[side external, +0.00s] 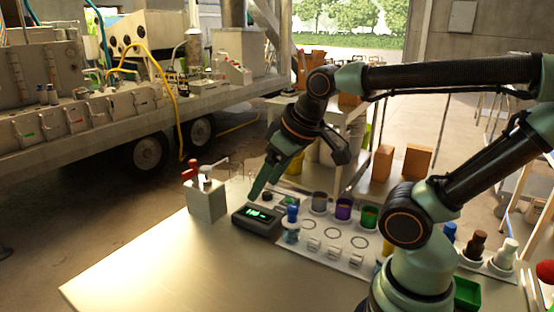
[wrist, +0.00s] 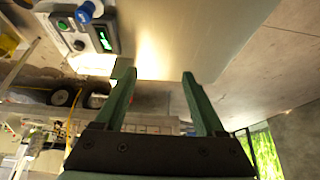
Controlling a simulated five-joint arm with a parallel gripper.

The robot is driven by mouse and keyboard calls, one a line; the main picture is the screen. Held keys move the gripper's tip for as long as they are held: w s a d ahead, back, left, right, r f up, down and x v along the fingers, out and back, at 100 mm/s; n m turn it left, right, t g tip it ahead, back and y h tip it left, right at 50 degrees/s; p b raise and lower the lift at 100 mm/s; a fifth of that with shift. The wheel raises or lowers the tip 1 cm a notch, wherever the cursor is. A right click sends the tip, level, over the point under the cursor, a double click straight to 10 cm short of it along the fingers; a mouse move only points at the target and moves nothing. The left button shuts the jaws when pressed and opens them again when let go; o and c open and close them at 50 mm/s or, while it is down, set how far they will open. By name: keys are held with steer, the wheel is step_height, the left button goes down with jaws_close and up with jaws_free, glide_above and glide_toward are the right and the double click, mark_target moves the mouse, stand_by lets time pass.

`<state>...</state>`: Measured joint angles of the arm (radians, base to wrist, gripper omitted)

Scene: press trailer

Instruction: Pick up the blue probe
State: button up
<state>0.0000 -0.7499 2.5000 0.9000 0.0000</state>
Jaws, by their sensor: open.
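A blue-topped piece (side external: 292,214), which looks like the blue probe, stands upright beside the dark meter (side external: 257,221) with its lit green display. It also shows in the wrist view (wrist: 86,12) at the upper left, next to the meter (wrist: 103,38). My gripper (side external: 256,192) is above the meter's back left side, up and left of the blue piece and apart from it. In the wrist view my gripper (wrist: 158,75) is open, with nothing between its fingers. A second blue-topped piece (side external: 449,232) stands at the right, partly hidden by my arm.
A white tray (side external: 318,262) carries grey, purple and green cups (side external: 369,216). A box with red and white levers (side external: 206,204) stands left of the meter. Brown and white pieces (side external: 503,254) and a green bin (side external: 467,292) are at right. The table's front left is clear.

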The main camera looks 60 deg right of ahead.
steer(key=n+g, duration=0.6)
steer(key=n, duration=1)
glide_above(293, 206)
step_height(293, 206, down, 5)
steer(key=f, duration=0.6)
steer(key=shift+w+a+f, duration=0.1)
steer(key=shift+w+f, duration=0.1)
steer(key=shift+f, duration=0.15)
steer(key=shift+s+f, duration=0.2)
steer(key=shift+f, duration=2.4)
jaws_close()
